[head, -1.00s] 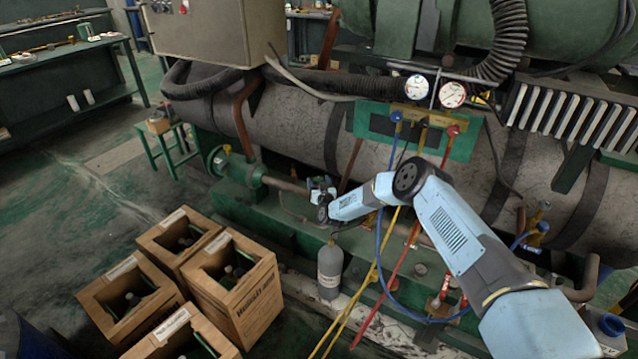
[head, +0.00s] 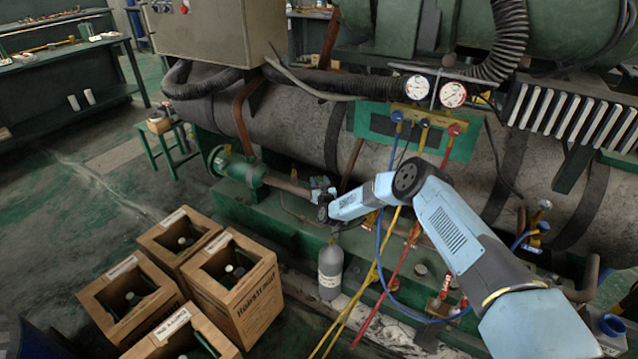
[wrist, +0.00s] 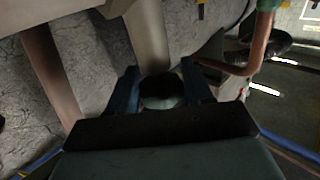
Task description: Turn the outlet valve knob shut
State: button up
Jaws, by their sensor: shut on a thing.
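My gripper (head: 321,184) is at the machine's front, near the right end of a pipe, in the head view. In the wrist view its two fingers (wrist: 161,92) stand on either side of a round, dark-topped knob (wrist: 162,88), which I take as the outlet valve knob. The gripper is shut on it. The knob's lower part is hidden by the gripper body, and its turn angle cannot be read. In the head view the knob is hidden behind the gripper.
A grey cylinder (head: 330,272) stands just below my gripper. Yellow (head: 381,262), red and blue hoses hang from the gauge manifold (head: 424,118) close to my arm. Wooden crates (head: 236,275) with bottles stand at the lower left. A green handwheel valve (head: 219,161) is to the left.

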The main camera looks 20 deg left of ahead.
jog(key=m+t+h, duration=0.1)
jog(key=m+h, duration=0.1)
jog(key=m+t+h, duration=0.1)
jog(key=h, duration=0.2)
jog(key=shift+s+a+m, duration=0.1)
jog(key=shift+m, duration=0.3)
jog(key=shift+m+h, duration=1)
jog(key=shift+h, duration=0.7)
jog(key=shift+m+h, duration=1)
jog(key=shift+h, duration=0.7)
jog(key=shift+m+h, duration=0.6)
jog(key=shift+h, duration=0.3)
jog(key=o, duration=1)
jog(key=shift+c, duration=0.2)
jog(key=v, duration=1.3)
jog(key=shift+s, duration=0.3)
jog(key=shift+f, duration=0.15)
